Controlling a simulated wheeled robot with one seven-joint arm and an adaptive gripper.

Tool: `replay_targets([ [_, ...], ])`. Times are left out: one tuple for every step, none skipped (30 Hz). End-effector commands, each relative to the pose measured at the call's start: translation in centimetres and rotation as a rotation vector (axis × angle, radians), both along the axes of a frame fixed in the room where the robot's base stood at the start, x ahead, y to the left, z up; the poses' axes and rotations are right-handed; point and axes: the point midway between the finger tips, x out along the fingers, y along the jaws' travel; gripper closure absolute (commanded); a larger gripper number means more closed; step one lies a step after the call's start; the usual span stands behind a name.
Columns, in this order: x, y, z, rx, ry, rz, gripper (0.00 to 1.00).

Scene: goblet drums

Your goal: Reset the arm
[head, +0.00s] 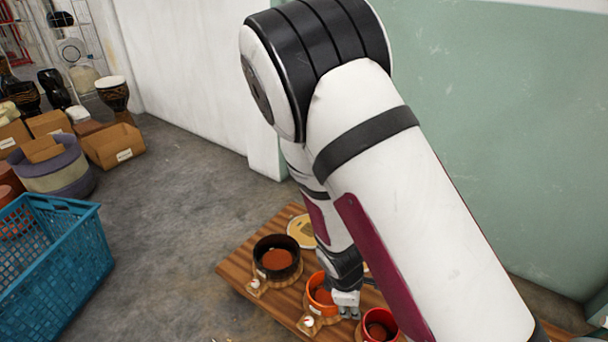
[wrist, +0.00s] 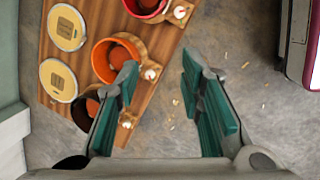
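My gripper (wrist: 160,95) is open in the wrist view, with nothing between its two green-padded fingers. It points down near the edge of a wooden board (wrist: 150,60), with grey floor showing between the fingers. In the head view my gripper (head: 348,308) is small and partly hidden by my white arm, beside the orange pot (head: 312,294). The orange pot also shows in the wrist view (wrist: 98,62), left of the left finger. I cannot tell how far above the board the gripper is.
The wooden board (head: 238,268) also carries a black pot (head: 262,262), a red pot (head: 368,318) and round lids (wrist: 58,80). A blue crate (head: 75,268) stands at left. Drums (head: 114,98) and cardboard boxes (head: 112,147) are at the far left. Floor (head: 180,220) between is clear.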

Motion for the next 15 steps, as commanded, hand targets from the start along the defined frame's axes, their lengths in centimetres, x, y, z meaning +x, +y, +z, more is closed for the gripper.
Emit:
replay_targets([
  [0.1, 0.0, 2.0, 0.027, -0.005, -0.066, 0.65],
  [0.0, -0.1, 3.1, 0.04, -0.005, -0.103, 0.65],
  [-0.1, -0.2, 4.5, 0.056, -0.004, -0.151, 0.65],
  [-0.2, -0.4, 5.5, 0.068, -0.003, -0.188, 0.65],
  [-0.4, -0.5, 6.5, 0.079, -0.001, -0.222, 0.65],
  [-0.6, -0.7, 7.9, 0.094, 0.0, -0.269, 0.65],
  [-0.9, -0.9, 9.0, 0.106, 0.001, -0.305, 0.65],
  [-1.1, -1.0, 10.0, 0.117, 0.003, -0.338, 0.65],
  [-1.4, -1.3, 11.4, 0.132, 0.004, -0.383, 0.65],
  [-1.7, -1.5, 12.4, 0.142, 0.005, -0.416, 0.65],
  [-2.1, -1.7, 13.4, 0.153, 0.006, -0.448, 0.65],
  [-2.6, -2.0, 14.7, 0.166, 0.008, -0.49, 0.65],
  [-3.0, -2.3, 15.7, 0.176, 0.009, -0.521, 0.65],
  [-3.4, -2.5, 16.7, 0.185, 0.009, -0.552, 0.65],
  [-4.0, -2.8, 18.0, 0.198, 0.011, -0.594, 0.65],
])
